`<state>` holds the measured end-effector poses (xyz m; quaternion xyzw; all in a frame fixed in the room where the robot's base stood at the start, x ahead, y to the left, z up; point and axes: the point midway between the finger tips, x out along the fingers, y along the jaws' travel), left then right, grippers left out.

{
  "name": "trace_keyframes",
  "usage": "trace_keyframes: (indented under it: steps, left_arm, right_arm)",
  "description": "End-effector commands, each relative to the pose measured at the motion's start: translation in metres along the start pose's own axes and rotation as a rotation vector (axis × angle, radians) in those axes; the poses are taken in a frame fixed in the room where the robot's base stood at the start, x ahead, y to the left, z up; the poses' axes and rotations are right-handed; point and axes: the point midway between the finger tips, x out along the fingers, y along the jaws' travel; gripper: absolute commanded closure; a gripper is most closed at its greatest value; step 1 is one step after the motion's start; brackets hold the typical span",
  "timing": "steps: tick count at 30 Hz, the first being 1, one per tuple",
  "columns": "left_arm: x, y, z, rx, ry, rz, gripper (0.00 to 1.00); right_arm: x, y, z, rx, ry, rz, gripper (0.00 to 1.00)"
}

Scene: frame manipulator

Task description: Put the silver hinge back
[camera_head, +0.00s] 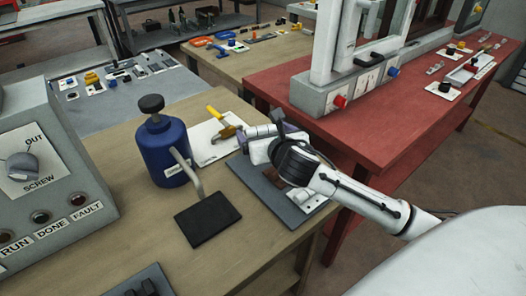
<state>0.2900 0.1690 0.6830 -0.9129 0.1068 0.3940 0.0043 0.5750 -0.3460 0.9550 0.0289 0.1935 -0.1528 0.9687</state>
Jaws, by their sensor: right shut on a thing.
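My right arm comes in from the right, and its gripper (250,138) is over the back part of a dark grey board (268,192) on the wooden bench. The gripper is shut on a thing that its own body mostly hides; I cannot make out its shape. I cannot pick out the silver hinge for certain. A brown plate (273,176) and small silver pieces (308,200) lie on the board, partly covered by my wrist. My left gripper is not in view.
A blue canister (166,150) with a spout stands left of the board, near a black pad (207,218). A yellow-handled tool (216,117) lies on a white sheet (203,147). A grey control box (45,165) is at left, and a red table (390,130) at right. The bench front is partly clear.

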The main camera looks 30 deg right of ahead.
Motion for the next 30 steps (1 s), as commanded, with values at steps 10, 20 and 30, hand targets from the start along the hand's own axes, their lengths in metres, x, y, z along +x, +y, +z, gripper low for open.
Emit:
trace_keyframes:
  steps: [10,20,30]
  left_arm:
    - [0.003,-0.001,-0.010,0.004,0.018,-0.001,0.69]
    - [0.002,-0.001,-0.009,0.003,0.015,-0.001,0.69]
    - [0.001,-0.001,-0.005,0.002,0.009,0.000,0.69]
  right_arm:
    - [0.017,0.001,-0.043,0.000,0.003,-0.001,0.38]
    - [0.025,0.001,-0.061,0.000,-0.003,-0.001,0.38]
    - [0.026,0.001,-0.064,-0.001,-0.001,0.000,0.00]
